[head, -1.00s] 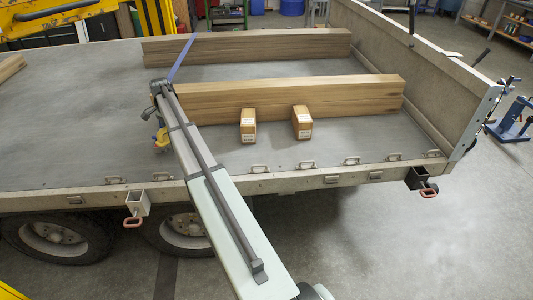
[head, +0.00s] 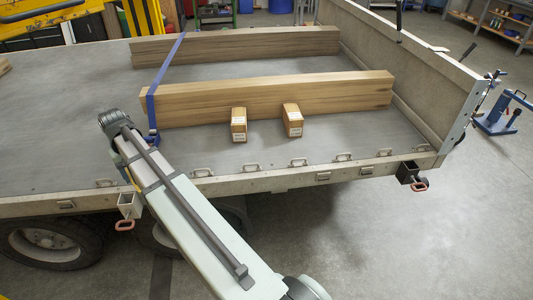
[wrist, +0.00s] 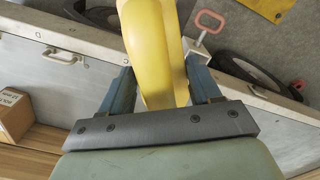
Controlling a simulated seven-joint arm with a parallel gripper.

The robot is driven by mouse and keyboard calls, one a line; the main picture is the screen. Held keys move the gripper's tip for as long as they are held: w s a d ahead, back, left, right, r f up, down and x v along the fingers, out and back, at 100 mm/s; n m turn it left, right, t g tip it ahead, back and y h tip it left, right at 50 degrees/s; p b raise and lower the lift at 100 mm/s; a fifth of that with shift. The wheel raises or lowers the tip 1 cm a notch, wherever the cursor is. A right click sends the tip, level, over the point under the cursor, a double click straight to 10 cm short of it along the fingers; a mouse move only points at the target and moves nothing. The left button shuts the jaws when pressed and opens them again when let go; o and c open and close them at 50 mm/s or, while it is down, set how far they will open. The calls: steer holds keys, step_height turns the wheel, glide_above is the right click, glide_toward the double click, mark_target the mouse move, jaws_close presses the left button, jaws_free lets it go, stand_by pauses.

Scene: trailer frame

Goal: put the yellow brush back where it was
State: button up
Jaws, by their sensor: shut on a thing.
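In the wrist view a yellow thing (wrist: 152,45), smooth and curved, fills the space between the two blue fingers of my gripper (wrist: 160,82). I take it for the yellow brush. My gripper is shut on it. Its far end runs out of the top of the picture, and no bristles show. In the head view my arm hides most of my gripper and the brush, near the trailer's side edge at the left of the strap.
The grey trailer bed (head: 60,140) carries long timber stacks (head: 290,95), two small cardboard boxes (head: 239,125) and a blue strap (head: 152,110). Metal tie-down rings line the side rail. In the wrist view a red handle (wrist: 209,20) and a wheel lie beyond the rail.

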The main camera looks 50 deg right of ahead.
steer(key=s, duration=0.3)
steer(key=shift+d+r, duration=0.2)
steer(key=shift+d, duration=0.1)
steer(key=s+d+f+m, duration=0.1)
steer(key=s+d+m, duration=0.55)
steer(key=d, duration=0.95)
steer(key=s+d+f+m, duration=0.1)
steer(key=s+d+m, duration=0.3)
steer(key=d+m, duration=0.9)
steer(key=s+d+m, duration=0.5)
steer(key=d, duration=1.4)
steer(key=shift+w+d+f, duration=0.1)
steer(key=shift+w+f, duration=0.05)
steer(key=shift+f, duration=2.45)
steer(key=shift+w+f, duration=0.1)
steer(key=shift+f, duration=2.45)
steer(key=shift+f, duration=0.15)
steer(key=o, duration=1)
step_height(320, 180, up, 12)
steer(key=shift+r, duration=0.15)
